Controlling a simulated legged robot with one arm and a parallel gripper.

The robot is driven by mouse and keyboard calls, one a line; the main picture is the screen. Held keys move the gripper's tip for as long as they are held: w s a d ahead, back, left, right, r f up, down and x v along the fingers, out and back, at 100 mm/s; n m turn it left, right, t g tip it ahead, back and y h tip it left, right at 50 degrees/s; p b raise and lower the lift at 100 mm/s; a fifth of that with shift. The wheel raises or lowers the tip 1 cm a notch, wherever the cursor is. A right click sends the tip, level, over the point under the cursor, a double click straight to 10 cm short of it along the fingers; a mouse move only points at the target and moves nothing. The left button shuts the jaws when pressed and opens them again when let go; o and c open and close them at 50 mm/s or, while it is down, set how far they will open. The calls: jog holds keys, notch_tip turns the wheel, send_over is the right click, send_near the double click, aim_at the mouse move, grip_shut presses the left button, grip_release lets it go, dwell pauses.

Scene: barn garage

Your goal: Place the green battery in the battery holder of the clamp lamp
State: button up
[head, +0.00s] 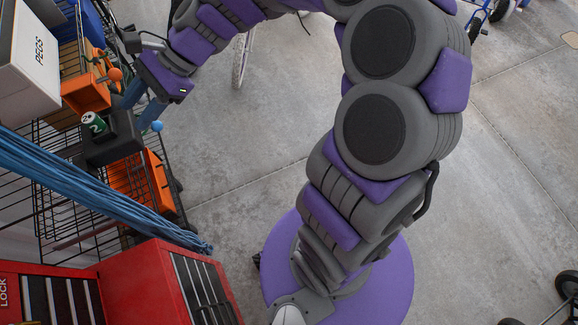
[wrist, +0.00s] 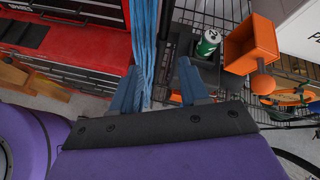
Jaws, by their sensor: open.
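The green battery (head: 93,123), a green cylinder with a pale end, is at a dark block (head: 115,141) on the wire rack at the left of the head view. In the wrist view the battery (wrist: 208,43) shows at upper right, with dark surface around it. I cannot tell whether it sits on or in the block. My gripper (head: 138,107) is open and empty, its blue fingers close to the dark block. In the wrist view my gripper (wrist: 158,70) has its fingers apart, left of the battery. I cannot clearly pick out the clamp lamp or its battery holder.
An orange bin (head: 86,94) and a white box marked PEGS (head: 35,58) are beside the battery. Blue strands (head: 100,190) cross the rack's front. A red tool chest (head: 150,280) stands below. Open concrete floor (head: 240,150) lies right of the rack.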

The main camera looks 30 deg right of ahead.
jog(key=s+d+f+n+h, duration=0.2)
jog(key=s+d+n+h, duration=0.3)
jog(key=s+d, duration=0.5)
jog(key=s+d+f+n+g+h, duration=0.1)
jog(key=s+d+f+n+h, duration=0.2)
jog(key=s, duration=1.2)
jog(key=d+n+h, duration=0.3)
jog(key=d+n, duration=0.3)
jog(key=d, duration=0.1)
jog(key=shift+s+f+h, duration=0.25)
jog(key=shift+s+h, duration=0.05)
jog(key=shift+s, duration=0.1)
jog(key=shift+a, duration=0.1)
